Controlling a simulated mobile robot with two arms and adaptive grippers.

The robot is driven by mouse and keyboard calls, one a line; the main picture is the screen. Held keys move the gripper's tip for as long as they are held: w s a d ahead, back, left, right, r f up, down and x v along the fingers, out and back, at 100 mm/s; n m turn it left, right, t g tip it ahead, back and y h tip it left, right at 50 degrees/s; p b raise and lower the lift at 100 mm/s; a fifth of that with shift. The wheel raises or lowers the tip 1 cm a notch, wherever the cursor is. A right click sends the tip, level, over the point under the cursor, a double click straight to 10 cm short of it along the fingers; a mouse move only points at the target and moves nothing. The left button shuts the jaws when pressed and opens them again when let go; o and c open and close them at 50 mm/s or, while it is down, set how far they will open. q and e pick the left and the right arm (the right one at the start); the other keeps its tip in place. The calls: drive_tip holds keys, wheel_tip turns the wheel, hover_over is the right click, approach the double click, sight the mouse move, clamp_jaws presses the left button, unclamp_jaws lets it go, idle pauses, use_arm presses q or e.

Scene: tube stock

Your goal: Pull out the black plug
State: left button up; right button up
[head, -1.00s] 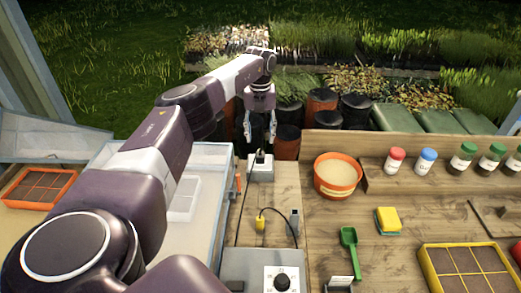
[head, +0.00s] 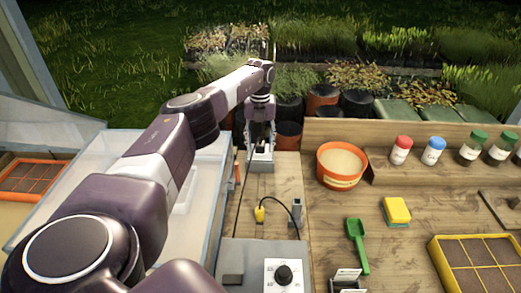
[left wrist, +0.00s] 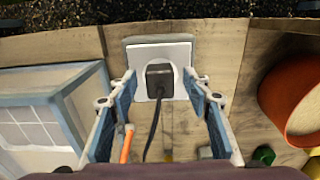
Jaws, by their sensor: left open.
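The black plug (left wrist: 160,78) sits in the white socket (left wrist: 176,50) in the left wrist view, and its black cord (left wrist: 153,132) runs down the picture. In the head view the socket (head: 260,166) is at the back of the bench, and the plug is largely hidden by my gripper. My left gripper (head: 260,150) is open and points down over the socket. In the left wrist view its blue-padded fingers (left wrist: 159,77) stand on either side of the plug, with a gap on both sides. My right gripper is not in view.
An orange pot (head: 341,166) stands right of the socket, and a clear bin (head: 92,160) stands left. An orange stick (left wrist: 126,143) is close to the left finger.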

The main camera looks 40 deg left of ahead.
sight(260, 143)
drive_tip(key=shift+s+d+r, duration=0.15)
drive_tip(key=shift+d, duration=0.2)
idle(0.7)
use_arm(q)
drive_tip(key=shift+r+p, duration=0.1)
drive_tip(key=shift+p, duration=0.2)
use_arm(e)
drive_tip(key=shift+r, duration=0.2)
use_arm(q)
clamp_jaws()
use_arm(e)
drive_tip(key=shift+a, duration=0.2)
use_arm(q)
drive_tip(key=shift+r, duration=0.1)
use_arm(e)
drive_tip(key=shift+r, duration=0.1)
use_arm(q)
drive_tip(key=shift+r+p, duration=2.7)
drive_tip(key=shift+r, duration=0.2)
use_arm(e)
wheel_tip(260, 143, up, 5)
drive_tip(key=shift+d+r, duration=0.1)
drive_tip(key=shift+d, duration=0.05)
